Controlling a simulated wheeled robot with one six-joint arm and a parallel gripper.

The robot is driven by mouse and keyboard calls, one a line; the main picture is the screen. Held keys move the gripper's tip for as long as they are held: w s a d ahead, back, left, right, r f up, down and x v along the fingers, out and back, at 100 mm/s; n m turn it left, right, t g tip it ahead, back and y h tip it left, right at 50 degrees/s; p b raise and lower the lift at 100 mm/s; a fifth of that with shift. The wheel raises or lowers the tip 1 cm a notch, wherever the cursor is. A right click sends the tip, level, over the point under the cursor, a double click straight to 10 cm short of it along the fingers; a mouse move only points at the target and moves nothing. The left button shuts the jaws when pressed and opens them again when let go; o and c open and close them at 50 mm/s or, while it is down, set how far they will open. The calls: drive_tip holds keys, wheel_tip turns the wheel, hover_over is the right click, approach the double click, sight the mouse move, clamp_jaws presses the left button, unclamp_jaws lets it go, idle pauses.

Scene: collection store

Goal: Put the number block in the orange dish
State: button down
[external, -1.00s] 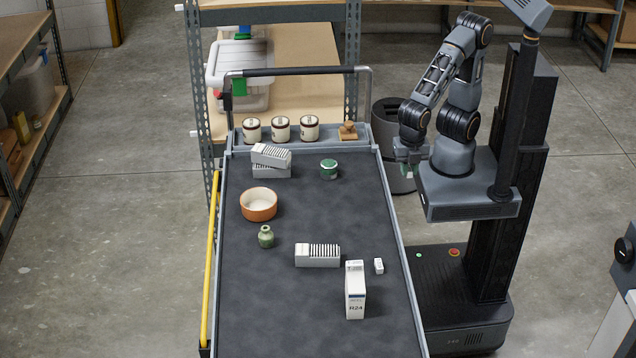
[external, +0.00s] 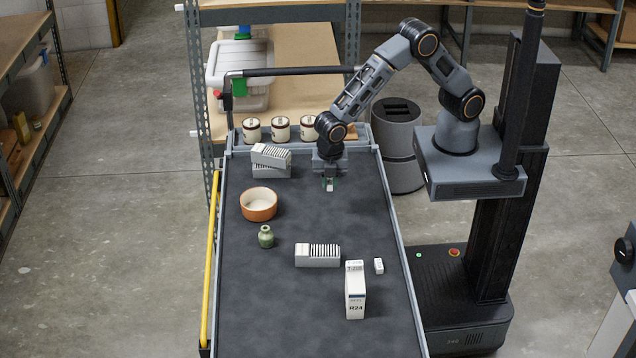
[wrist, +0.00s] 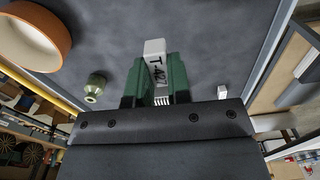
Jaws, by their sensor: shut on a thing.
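My gripper (external: 329,184) is over the far part of the dark trolley top, right of the orange dish. In the wrist view its green fingers (wrist: 156,75) are shut on the number block (wrist: 154,50), a white block with black "T-4…" lettering, its last digits hard to read. The block's white end also shows below the fingers in the external view. The orange dish (external: 259,214), with a pale inside that looks empty, stands at the trolley's left side. It shows at upper left in the wrist view (wrist: 22,42). The dish and gripper are apart.
A green vase (external: 266,237) stands just in front of the dish. Several tins (external: 281,129) line the far tray. The front left is clear.

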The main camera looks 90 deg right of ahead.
drive_tip(key=w+d+f+n+p, duration=0.1)
drive_tip(key=w, duration=0.4)
drive_tip(key=w+d+n+p, duration=0.1)
drive_tip(key=w, duration=0.4)
drive_tip(key=w+d+f+n+p, duration=0.1)
drive_tip(key=w, duration=0.4)
drive_tip(key=shift+w+d+f+n, duration=0.1)
drive_tip(key=shift+w+f+n, duration=0.1)
drive_tip(key=shift+f+n, duration=0.1)
drive_tip(key=w+r+n, duration=0.5)
drive_tip(key=r, duration=0.1)
drive_tip(key=shift+p, duration=0.3)
drive_tip(key=shift+s+n, duration=0.1)
drive_tip(key=shift+n, duration=0.4)
drive_tip(key=shift+f, duration=0.1)
drive_tip(key=b, duration=0.8)
approach(259, 198)
drive_tip(key=a+f, duration=0.5)
drive_tip(key=shift+f, duration=0.35)
